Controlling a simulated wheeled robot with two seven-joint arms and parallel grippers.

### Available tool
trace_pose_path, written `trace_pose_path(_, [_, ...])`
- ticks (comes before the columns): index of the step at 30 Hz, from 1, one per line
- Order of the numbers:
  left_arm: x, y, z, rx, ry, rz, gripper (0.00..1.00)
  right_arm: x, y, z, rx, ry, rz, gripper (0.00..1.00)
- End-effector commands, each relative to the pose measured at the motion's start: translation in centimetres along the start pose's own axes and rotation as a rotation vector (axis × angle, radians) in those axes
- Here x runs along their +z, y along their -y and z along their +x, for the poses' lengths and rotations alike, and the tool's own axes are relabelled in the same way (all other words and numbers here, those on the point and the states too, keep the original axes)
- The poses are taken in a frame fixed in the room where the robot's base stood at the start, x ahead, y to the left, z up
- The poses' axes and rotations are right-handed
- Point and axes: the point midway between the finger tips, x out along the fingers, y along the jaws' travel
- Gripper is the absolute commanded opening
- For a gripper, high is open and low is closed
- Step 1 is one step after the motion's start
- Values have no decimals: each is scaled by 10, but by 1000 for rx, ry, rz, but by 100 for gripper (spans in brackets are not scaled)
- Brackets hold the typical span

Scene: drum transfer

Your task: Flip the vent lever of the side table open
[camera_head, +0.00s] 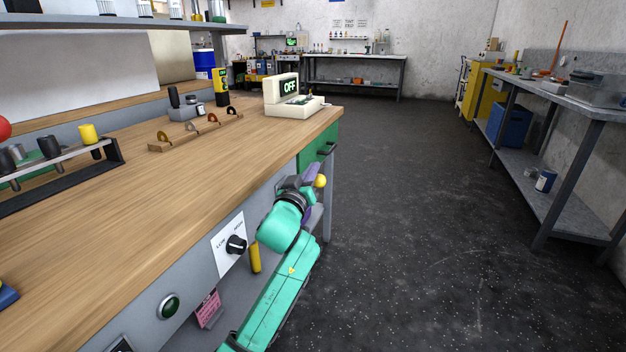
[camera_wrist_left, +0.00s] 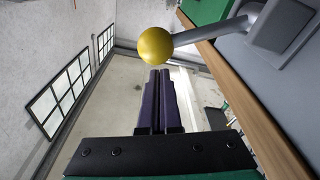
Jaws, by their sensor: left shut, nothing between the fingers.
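The vent lever is a grey rod with a yellow ball knob. In the left wrist view the knob (camera_wrist_left: 156,45) shows just beyond my left fingertips, and the rod (camera_wrist_left: 212,31) runs from it to a grey mount on the table's front. In the head view the knob (camera_head: 320,181) shows beside my left gripper (camera_head: 311,185), by the front of the wooden-topped table (camera_head: 180,185). My left gripper, with purple fingers (camera_wrist_left: 157,88), is shut and empty. Whether it touches the knob I cannot tell. In the head view my wrist hides the lever's rod and mount.
The dark floor to the right is clear.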

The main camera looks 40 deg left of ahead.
Motion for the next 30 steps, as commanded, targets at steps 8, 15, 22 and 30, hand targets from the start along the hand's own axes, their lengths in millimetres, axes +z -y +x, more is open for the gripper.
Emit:
trace_pose_path(8, [9,-1,-4,1,0,0,0,-8,7,12,-21,-57,-10,50])
trace_pose_path(15, [9,-1,-4,1,0,2,0,-7,7,12,-21,-56,-10,50])
trace_pose_path(22, [13,-2,-4,5,1,37,0,-8,7,12,-21,-58,-10,50])
trace_pose_path(30, [17,-4,-5,11,1,74,0,-8,8,13,-22,-61,-10,50])
